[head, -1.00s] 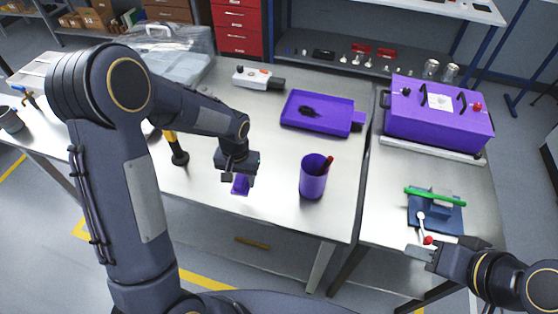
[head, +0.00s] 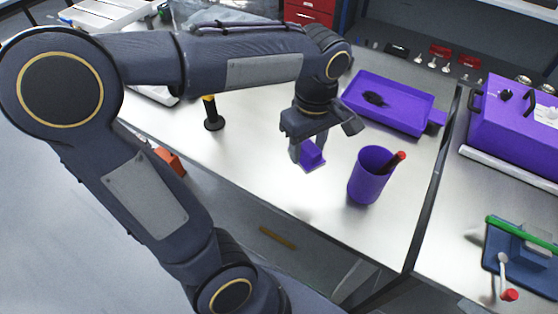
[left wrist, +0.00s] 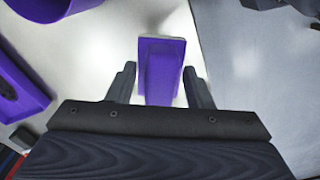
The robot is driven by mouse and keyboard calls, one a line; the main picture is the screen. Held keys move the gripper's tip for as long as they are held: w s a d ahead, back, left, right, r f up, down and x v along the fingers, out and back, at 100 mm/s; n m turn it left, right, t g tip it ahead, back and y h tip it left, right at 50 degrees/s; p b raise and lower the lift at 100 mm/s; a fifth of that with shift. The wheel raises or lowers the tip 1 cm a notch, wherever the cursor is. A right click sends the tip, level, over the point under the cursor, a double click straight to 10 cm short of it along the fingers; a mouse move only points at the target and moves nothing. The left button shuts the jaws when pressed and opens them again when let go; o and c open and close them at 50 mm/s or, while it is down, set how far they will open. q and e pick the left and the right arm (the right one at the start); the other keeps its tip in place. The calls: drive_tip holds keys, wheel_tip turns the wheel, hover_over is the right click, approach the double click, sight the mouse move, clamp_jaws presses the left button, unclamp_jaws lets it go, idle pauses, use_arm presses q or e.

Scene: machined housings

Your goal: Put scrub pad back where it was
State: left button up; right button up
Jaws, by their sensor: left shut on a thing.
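The scrub pad (head: 311,155), a purple block on a thin flat base, is below my left gripper (head: 308,148) in the head view, left of the purple cup. In the left wrist view the pad (left wrist: 162,72) lies between the two dark fingers of my left gripper (left wrist: 160,85), which is shut on its raised block. Its base is at or very near the tabletop; I cannot tell if it touches. My right gripper is not in view.
A purple cup (head: 368,178) holding a red-ended tool stands close right of the pad. A purple tray (head: 400,108) with a dark item is behind. A yellow-and-black tool (head: 213,118) stands to the left. The table's front edge is near.

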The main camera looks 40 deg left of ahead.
use_arm(q)
drive_tip(key=shift+s+a+r+n, duration=0.1)
drive_tip(key=shift+s+a+n, duration=0.1)
drive_tip(key=shift+s+n, duration=0.15)
drive_tip(key=w+a+f, duration=0.2)
drive_tip(key=a, duration=0.1)
drive_tip(key=w+a+f, duration=0.2)
drive_tip(key=a+f, duration=0.1)
drive_tip(key=a, duration=0.1)
drive_tip(key=w+a+f, duration=0.2)
drive_tip(key=a+f, duration=0.1)
drive_tip(key=shift+a+f+p, duration=0.1)
drive_tip(key=shift+a+p, duration=0.3)
drive_tip(key=shift+w+a+f, duration=0.25)
drive_tip(key=shift+a+f, duration=0.1)
drive_tip(key=shift+f, duration=0.05)
drive_tip(key=shift+w+a+f, duration=0.1)
drive_tip(key=shift+a+f, duration=0.05)
drive_tip(key=shift+f, duration=0.8)
drive_tip(key=shift+w+a+f, duration=0.1)
drive_tip(key=shift+f, duration=0.85)
drive_tip(key=shift+f, duration=0.15)
drive_tip(key=o, duration=0.9)
drive_tip(key=shift+o, duration=0.2)
